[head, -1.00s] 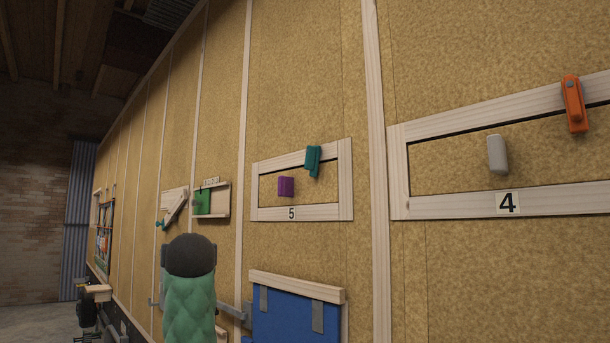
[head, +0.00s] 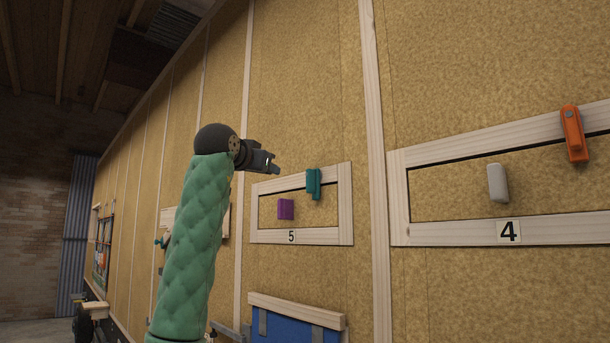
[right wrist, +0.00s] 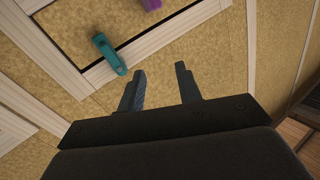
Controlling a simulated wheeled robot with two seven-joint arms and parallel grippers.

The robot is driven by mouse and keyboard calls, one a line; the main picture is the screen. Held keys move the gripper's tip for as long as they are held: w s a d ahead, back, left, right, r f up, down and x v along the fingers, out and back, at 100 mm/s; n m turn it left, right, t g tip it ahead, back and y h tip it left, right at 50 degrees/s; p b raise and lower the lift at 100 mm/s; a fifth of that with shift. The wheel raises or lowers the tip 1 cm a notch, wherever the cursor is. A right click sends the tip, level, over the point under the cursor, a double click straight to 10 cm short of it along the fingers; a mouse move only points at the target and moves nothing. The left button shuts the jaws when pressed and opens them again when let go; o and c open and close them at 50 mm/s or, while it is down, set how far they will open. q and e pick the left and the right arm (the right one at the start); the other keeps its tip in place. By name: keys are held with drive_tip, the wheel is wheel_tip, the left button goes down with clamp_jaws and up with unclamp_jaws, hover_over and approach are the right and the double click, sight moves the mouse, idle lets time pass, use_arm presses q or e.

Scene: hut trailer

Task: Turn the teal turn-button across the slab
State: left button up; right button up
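The teal turn-button (head: 313,184) sits on the top rail of the wooden frame numbered 5 (head: 345,205), near its right end. It points roughly up and down, and its lower end reaches past the dark gap onto the slab (head: 300,208). It also shows in the right wrist view (right wrist: 108,54). A purple block (head: 286,209) is on the slab, left of the button. My right gripper (head: 274,163) is up and left of the button, apart from it. In the right wrist view its fingers (right wrist: 160,88) are spread and empty. My left gripper is not in view.
Frame 4 (head: 460,234), with a grey block (head: 497,183) and an orange turn-button (head: 573,133), is to the right. A blue panel (head: 285,327) under a wooden rail is below frame 5. My right arm hides part of the wall fittings at left.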

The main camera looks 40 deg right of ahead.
sight(307, 175)
drive_tip(key=shift+s+d+f+m+g+h+p, duration=0.15)
drive_tip(key=shift+s+d+m+g+h+p, duration=0.5)
drive_tip(key=shift+d+g, duration=0.95)
drive_tip(key=shift+s+d+f+m+g+h+p, duration=0.1)
drive_tip(key=shift+d+m+g+h+p, duration=0.2)
drive_tip(key=shift+d+m+g+p, duration=1.2)
drive_tip(key=shift+s+d+f+m+g+h+b, duration=0.15)
drive_tip(key=shift+s+d+m+g+h, duration=0.55)
drive_tip(key=shift+d, duration=1.65)
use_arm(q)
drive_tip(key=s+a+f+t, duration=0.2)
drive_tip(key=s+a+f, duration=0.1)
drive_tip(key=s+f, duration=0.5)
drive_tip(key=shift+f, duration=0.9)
use_arm(e)
drive_tip(key=shift+w+y, duration=0.25)
drive_tip(key=shift+w, duration=0.05)
drive_tip(key=shift+c, duration=0.2)
